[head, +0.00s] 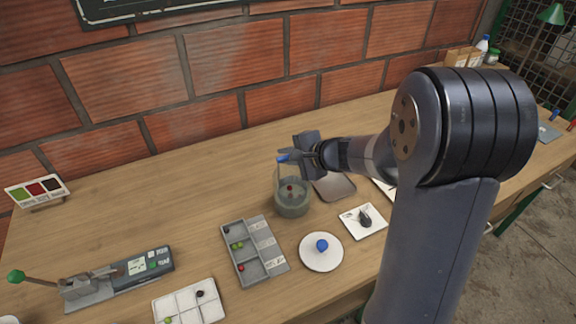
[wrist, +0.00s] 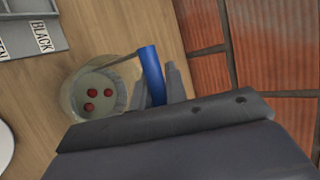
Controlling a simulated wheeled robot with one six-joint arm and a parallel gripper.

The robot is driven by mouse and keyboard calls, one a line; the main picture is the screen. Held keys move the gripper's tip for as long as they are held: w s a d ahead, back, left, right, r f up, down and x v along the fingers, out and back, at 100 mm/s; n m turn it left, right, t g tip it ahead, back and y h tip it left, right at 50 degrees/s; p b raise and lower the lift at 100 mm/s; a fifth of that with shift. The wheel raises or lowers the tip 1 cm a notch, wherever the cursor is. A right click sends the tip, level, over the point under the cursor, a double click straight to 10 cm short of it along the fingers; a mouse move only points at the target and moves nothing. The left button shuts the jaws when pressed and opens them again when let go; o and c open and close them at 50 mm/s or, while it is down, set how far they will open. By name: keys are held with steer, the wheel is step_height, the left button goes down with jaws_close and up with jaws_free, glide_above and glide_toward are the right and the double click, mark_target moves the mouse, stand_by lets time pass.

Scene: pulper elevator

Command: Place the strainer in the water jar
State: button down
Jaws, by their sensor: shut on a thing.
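My gripper (head: 290,158) is shut on the blue handle (wrist: 152,76) of the strainer, above the water jar. The blue handle also shows in the head view (head: 283,157). A thin shaft runs from it toward the jar. In the wrist view the strainer's pale bowl (wrist: 101,109) appears within the outline of the jar, with three red cherries in it. The grey-green water jar (head: 293,209) stands upright on the table; its rim also shows in the wrist view (wrist: 68,92). I cannot tell how deep the bowl sits or whether it touches the jar.
A grey sorting tray (head: 250,265) with labels and a few cherries lies left of the jar. A white plate (head: 321,262) with a blue thing, a white square dish (head: 352,221) and a grey tray (head: 335,189) are close by. A brick wall (head: 215,55) stands behind.

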steer(key=shift+f, duration=1.55)
steer(key=shift+f+b, duration=0.15)
steer(key=shift+b, duration=0.2)
steer(key=c, duration=1.4)
jaws_free()
steer(key=v, duration=1.2)
